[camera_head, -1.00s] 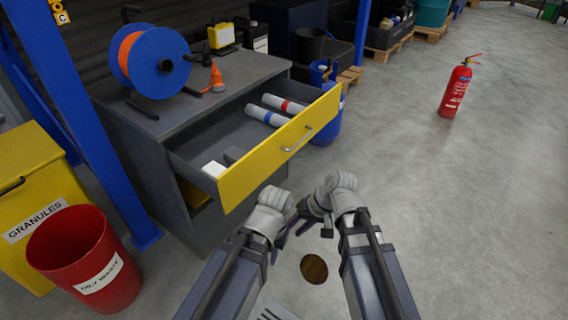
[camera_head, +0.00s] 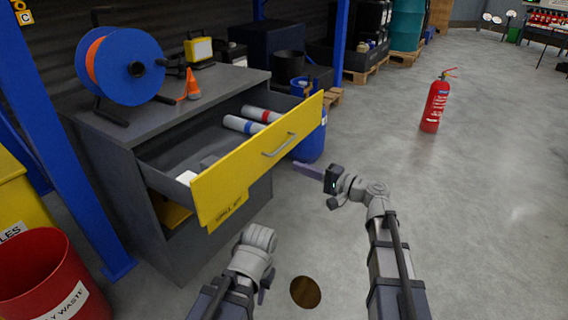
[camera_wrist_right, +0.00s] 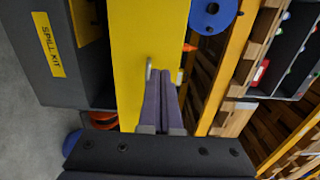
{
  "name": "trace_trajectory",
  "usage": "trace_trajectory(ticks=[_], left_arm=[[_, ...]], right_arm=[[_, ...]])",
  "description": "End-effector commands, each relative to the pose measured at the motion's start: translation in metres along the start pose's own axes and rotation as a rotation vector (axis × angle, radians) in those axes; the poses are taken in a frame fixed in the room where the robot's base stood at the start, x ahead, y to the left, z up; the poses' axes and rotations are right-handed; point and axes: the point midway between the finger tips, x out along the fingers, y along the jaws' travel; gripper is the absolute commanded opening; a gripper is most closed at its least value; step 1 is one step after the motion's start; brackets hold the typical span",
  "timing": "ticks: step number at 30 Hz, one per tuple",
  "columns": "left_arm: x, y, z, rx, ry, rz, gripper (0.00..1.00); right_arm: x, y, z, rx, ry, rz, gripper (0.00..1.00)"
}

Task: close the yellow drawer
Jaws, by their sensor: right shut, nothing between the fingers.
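The yellow drawer (camera_head: 255,160) stands pulled out of the grey cabinet (camera_head: 120,185), its inside showing. A metal handle (camera_head: 278,146) is on its front. My right gripper (camera_head: 302,171) is shut and empty, its fingers pointing at the drawer front, below and right of the handle. In the right wrist view, the shut fingers (camera_wrist_right: 165,110) are in front of the yellow face, close beside the handle (camera_wrist_right: 149,72); I cannot tell whether they touch. My left gripper (camera_head: 264,284) is low in front of the cabinet, apart from the drawer; its fingers are mostly hidden.
An orange-blue reel (camera_head: 120,66) stands on the cabinet. A blue drum (camera_head: 312,140) is just behind the drawer's right end.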

Motion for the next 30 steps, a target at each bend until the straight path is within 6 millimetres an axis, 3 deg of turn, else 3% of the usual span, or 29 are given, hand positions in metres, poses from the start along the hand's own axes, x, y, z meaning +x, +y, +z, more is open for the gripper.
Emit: trace_trajectory(ticks=[15,21,30], left_arm=[[0.000,0.000,0.000,0.000,0.000,0.000,0.27],[0.000,0.000,0.000,0.000,0.000,0.000,0.27],[0.000,0.000,0.000,0.000,0.000,0.000,0.27]], right_arm=[[0.101,0.001,-0.001,-0.001,-0.004,0.002,0.00],[0.122,0.001,0.000,-0.001,-0.002,0.002,0.00],[0.130,0.001,0.001,-0.001,-0.001,0.002,0.00]])
